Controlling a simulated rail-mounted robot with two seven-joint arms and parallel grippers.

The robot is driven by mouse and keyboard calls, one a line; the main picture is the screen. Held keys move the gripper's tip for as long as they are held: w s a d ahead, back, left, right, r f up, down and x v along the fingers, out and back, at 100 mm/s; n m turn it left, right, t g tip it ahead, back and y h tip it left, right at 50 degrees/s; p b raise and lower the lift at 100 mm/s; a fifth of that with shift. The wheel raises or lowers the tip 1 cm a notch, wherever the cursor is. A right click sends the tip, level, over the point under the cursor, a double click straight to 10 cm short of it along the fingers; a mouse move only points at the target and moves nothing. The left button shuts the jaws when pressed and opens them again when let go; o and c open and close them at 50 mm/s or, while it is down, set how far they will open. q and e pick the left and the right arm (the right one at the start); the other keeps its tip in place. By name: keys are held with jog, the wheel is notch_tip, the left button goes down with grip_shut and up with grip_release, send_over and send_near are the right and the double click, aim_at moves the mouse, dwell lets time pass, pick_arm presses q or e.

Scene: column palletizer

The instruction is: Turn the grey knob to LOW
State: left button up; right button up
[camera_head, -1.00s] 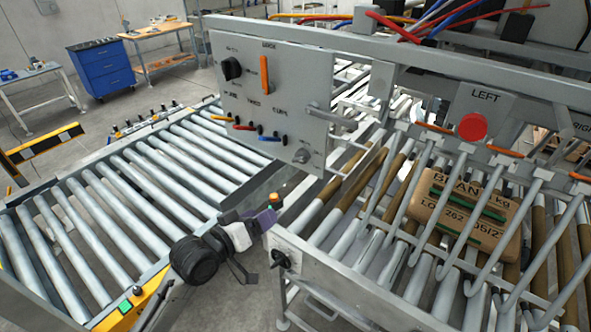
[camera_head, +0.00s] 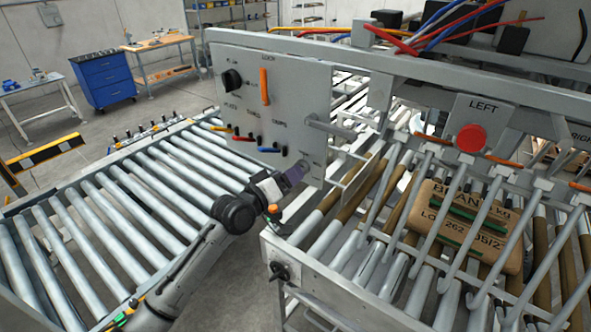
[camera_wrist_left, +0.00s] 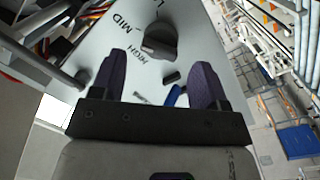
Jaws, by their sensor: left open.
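The grey knob (camera_wrist_left: 160,40) shows in the left wrist view on a pale panel, with MID and HIGH printed beside it and a cut-off label starting with L above. Which label it points at I cannot tell. My left gripper (camera_wrist_left: 160,64) is open, with its dark purple fingers apart and the knob beyond and between their tips, apparently not gripped. In the head view my left gripper (camera_head: 293,175) is at the lower right corner of the control panel (camera_head: 300,100) and covers the knob there. My right gripper is in neither view.
The panel also carries a black knob (camera_head: 232,79), an orange lever (camera_head: 264,86) and several small coloured levers below. A grey bar handle (camera_head: 330,127) sticks out to the right. A sack (camera_head: 463,226) lies behind metal bars beside a red button (camera_head: 471,138).

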pick_arm(q)
jog(key=x, duration=0.3)
jog(key=shift+w+d, duration=0.1)
jog(key=shift+w, duration=0.1)
jog(key=shift+c, duration=0.4)
